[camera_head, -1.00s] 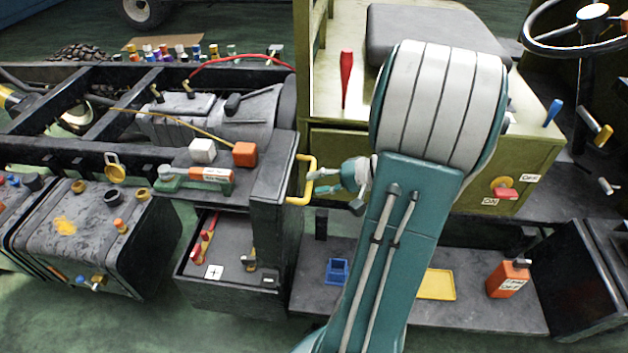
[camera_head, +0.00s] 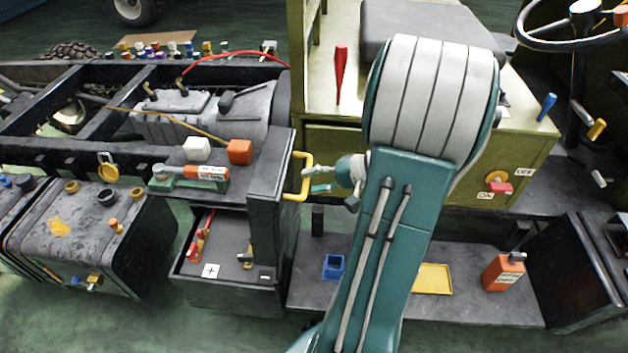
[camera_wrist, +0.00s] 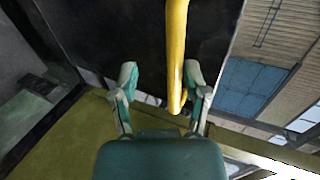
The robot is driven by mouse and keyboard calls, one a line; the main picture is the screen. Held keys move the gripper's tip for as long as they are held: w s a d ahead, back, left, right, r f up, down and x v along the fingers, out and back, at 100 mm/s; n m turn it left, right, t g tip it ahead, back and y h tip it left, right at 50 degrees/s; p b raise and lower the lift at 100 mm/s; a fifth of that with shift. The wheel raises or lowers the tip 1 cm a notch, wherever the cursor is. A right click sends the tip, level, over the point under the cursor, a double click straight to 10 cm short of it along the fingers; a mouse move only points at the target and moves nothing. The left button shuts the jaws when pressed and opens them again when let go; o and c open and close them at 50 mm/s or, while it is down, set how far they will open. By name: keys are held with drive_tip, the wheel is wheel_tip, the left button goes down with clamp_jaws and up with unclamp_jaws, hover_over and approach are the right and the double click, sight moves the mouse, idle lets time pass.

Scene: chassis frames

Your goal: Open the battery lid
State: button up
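The battery lid (camera_head: 264,215) appears to be the dark upright panel with a yellow handle (camera_head: 304,178) on its right side. It stands beside the dark battery box (camera_head: 225,295), whose inside shows with red parts and a plus label. My gripper (camera_head: 312,179) is at the handle's right side in the head view. In the wrist view my gripper (camera_wrist: 160,76) has its two fingers apart. The yellow handle (camera_wrist: 176,50) runs between them, closer to the right finger; whether it touches is unclear. The dark panel (camera_wrist: 115,35) lies behind it.
A green tool (camera_head: 190,178), a white cube (camera_head: 197,149) and an orange cube (camera_head: 240,152) rest on the dark ledge left of the panel. An olive seat box (camera_head: 340,145) stands to the right. A blue holder (camera_head: 334,267) sits on the low shelf below.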

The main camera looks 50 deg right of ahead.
drive_tip(key=v, duration=1.2)
drive_tip(key=shift+s, duration=0.1)
